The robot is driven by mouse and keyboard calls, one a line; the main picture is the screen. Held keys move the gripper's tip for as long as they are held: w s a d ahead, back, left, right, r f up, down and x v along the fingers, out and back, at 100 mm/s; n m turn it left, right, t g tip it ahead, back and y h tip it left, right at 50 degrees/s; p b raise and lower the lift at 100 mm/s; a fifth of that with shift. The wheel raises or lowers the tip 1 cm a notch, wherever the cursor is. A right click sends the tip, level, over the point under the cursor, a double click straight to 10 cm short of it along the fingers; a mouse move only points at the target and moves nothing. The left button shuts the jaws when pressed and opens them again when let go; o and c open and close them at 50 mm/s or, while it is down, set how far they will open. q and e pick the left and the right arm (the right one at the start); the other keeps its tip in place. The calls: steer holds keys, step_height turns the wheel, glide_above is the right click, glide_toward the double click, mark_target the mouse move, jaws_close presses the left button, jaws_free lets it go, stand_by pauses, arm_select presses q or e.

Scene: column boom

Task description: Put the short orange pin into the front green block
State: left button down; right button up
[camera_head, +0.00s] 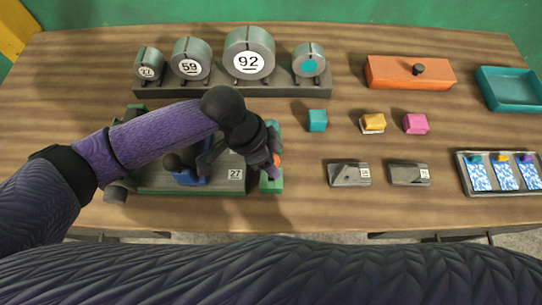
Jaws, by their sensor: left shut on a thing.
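My left arm reaches in from the left, and its gripper (273,169) is over the front green block (271,187) beside the grey board. The gripper is shut on the short orange pin (277,160), of which only a small orange patch shows between the dark fingers. The pin's lower end and the block's hole are hidden, so I cannot tell whether the pin is in the block or above it. My right gripper is not in view.
The grey board (212,187) with a blue part lies under my left arm. Numbered grey cylinders (249,53) stand on a dark rack behind. Small coloured blocks (317,120), two grey wedges (349,174), an orange box (410,72) and trays (510,88) are to the right.

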arm_select(q)
steer(key=shift+f, duration=0.1)
steer(key=shift+f+b, duration=0.35)
steer(key=shift+f, duration=0.35)
steer(key=shift+f, duration=0.1)
steer(key=shift+f+b, duration=0.4)
steer(key=shift+f, duration=0.3)
steer(key=shift+c, duration=0.7)
jaws_free()
